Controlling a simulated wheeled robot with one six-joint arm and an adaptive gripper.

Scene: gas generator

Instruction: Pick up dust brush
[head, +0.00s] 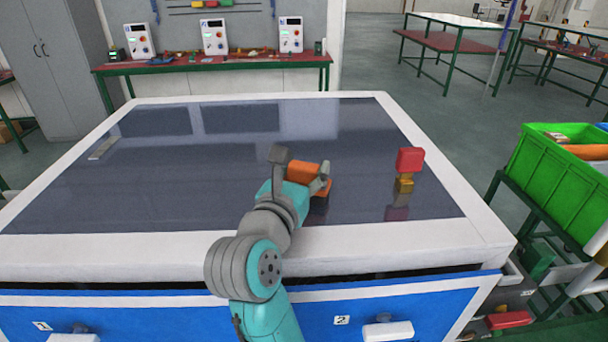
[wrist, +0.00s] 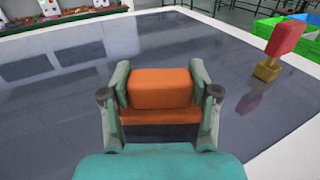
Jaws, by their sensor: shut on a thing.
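The dust brush (head: 302,172) is an orange block-shaped thing over the dark tabletop, near the middle of its front part. My gripper (head: 300,180) is shut on it, with one finger on each side. In the wrist view the orange brush (wrist: 161,88) sits between the two fingers of my gripper (wrist: 160,90), with a lower orange part below it. Its underside and any bristles are hidden. A dark reflection shows below it; I cannot tell whether it touches the tabletop.
The glossy dark table (head: 150,195) has a white rim and blue drawers below. A red-topped thing on a yellow base (head: 409,160) stands to the right. A thin light bar (head: 103,148) lies far left. A green crate (head: 555,175) stands beyond the right edge. Most of the tabletop is clear.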

